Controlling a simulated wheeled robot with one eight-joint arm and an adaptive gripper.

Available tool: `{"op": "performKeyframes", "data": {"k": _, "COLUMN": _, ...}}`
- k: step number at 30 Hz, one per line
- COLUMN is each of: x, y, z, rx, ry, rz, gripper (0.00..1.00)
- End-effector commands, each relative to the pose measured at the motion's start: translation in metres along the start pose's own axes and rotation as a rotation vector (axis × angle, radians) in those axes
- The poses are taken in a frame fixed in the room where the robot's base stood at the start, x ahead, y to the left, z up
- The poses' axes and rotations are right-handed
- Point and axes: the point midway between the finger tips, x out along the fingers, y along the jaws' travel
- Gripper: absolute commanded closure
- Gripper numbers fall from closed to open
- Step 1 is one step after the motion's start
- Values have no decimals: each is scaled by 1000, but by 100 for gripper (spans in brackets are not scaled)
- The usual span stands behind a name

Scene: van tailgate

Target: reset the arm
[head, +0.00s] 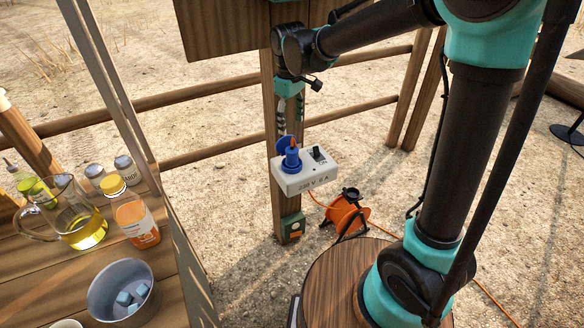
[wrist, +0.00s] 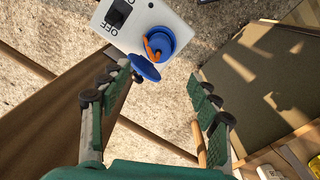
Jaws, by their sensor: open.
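My gripper (head: 289,118) is open, pointing down in front of the wooden post, just above the white power box (head: 307,179). In the wrist view my gripper (wrist: 164,84) shows its two fingers spread wide with nothing held between them. The box carries a blue round fitting (head: 291,158) with a blue disc-shaped lid and an orange piece at it, plus a black switch (head: 319,154). In the wrist view the blue fitting (wrist: 162,40) lies beyond the fingertips, and its lid (wrist: 145,68) is near the left finger. I cannot tell whether they touch.
A wooden counter at the left holds an oil jug (head: 80,222), an orange bottle (head: 133,215), shakers and a metal bucket (head: 124,284). An orange cable reel (head: 347,212) stands on the ground behind a round wooden top (head: 328,285). Rail fences run behind.

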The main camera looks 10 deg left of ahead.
Motion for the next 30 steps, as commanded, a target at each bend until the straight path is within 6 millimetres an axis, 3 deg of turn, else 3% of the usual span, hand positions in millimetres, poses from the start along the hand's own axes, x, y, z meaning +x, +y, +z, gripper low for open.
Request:
{"op": "performKeyframes", "data": {"k": 10, "x": 0, "y": 1, "z": 2, "rx": 6, "ry": 1, "rz": 0, "gripper": 38}}
{"op": "performKeyframes", "data": {"k": 14, "x": 5, "y": 14, "z": 27, "rx": 75, "ry": 20, "rz": 8, "gripper": 38}}
{"op": "performKeyframes", "data": {"k": 17, "x": 13, "y": 32, "z": 69, "rx": 198, "ry": 54, "rz": 22, "gripper": 38}}
{"op": "performKeyframes", "data": {"k": 22, "x": 36, "y": 52, "z": 163, "rx": 470, "ry": 130, "rz": 58, "gripper": 38}}
{"op": "performKeyframes", "data": {"k": 27, "x": 64, "y": 48, "z": 252, "rx": 741, "ry": 207, "rz": 102, "gripper": 38}}
{"op": "performKeyframes", "data": {"k": 30, "x": 80, "y": 39, "z": 293, "rx": 880, "ry": 248, "rz": 128, "gripper": 38}}
